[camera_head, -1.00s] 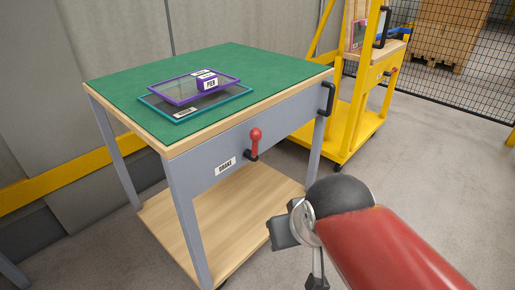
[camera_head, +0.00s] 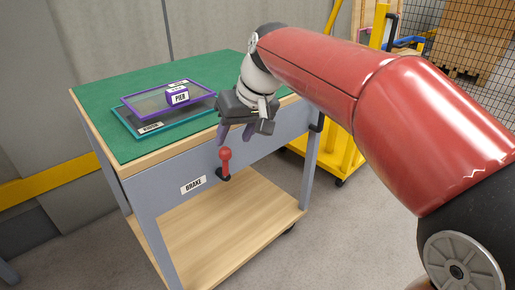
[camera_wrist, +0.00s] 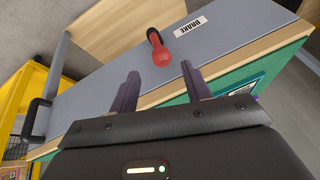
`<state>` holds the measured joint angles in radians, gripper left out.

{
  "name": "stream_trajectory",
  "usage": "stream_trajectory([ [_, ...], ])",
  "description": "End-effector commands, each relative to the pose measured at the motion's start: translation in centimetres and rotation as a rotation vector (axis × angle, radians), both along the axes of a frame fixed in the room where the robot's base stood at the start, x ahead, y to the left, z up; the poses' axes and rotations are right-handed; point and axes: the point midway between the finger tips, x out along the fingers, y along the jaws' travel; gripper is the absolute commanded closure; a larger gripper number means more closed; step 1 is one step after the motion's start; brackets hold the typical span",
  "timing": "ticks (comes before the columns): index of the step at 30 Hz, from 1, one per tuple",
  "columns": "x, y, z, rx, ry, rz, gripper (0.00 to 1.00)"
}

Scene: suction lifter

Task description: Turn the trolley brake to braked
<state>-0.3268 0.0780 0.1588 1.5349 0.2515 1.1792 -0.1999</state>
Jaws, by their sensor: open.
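The trolley (camera_head: 180,165) has a green top, a grey apron and a wooden lower shelf. My gripper (camera_head: 235,142) is open and empty, with purple fingers close above the knob in the head view. In the wrist view my gripper (camera_wrist: 161,82) shows a clear gap between its fingers and the knob.
Two framed panels, purple (camera_head: 135,108) and teal (camera_head: 125,127), lie on the green top with a purple PIER block (camera_head: 177,97). A dark handle (camera_head: 318,122) is at the trolley's right end. A yellow lifter (camera_head: 335,155) stands behind right. Floor in front is clear.

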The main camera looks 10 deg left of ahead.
Motion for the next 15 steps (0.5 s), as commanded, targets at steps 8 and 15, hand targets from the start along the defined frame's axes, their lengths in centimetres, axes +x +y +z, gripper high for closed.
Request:
stream_trajectory([
  [8,0.7,1.5,-3.3,0.000,0.004,0.004,0.52],
  [15,1.3,2.7,-6.2,0.002,0.002,0.002,0.52],
])
